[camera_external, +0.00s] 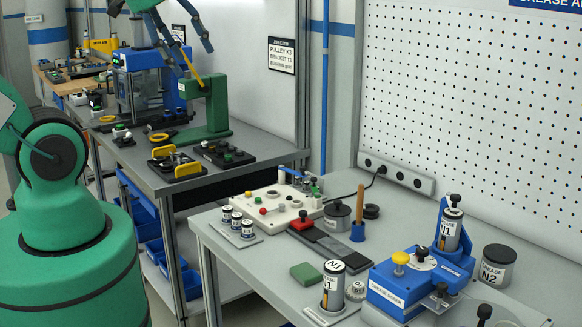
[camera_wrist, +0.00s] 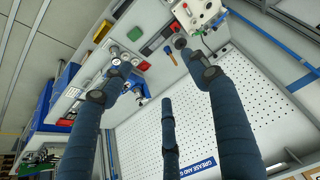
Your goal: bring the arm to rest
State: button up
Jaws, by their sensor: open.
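In the wrist view my gripper (camera_wrist: 160,78) shows three blue-sleeved fingers, spread wide and empty. My green arm is raised, and its middle links are out of the external frame.
The near bench (camera_external: 240,262) holds a blue grease station (camera_external: 395,295), an N1 can (camera_external: 333,285), an N2 can (camera_external: 496,266) and a white control box (camera_external: 280,205). A pegboard (camera_external: 470,100) stands behind.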

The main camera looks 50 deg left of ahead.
notch_tip(320, 180, down, 12)
jog(key=b, duration=1.1)
jog(key=shift+r, duration=0.1)
jog(key=c, duration=0.4)
jog(key=shift+w, duration=0.1)
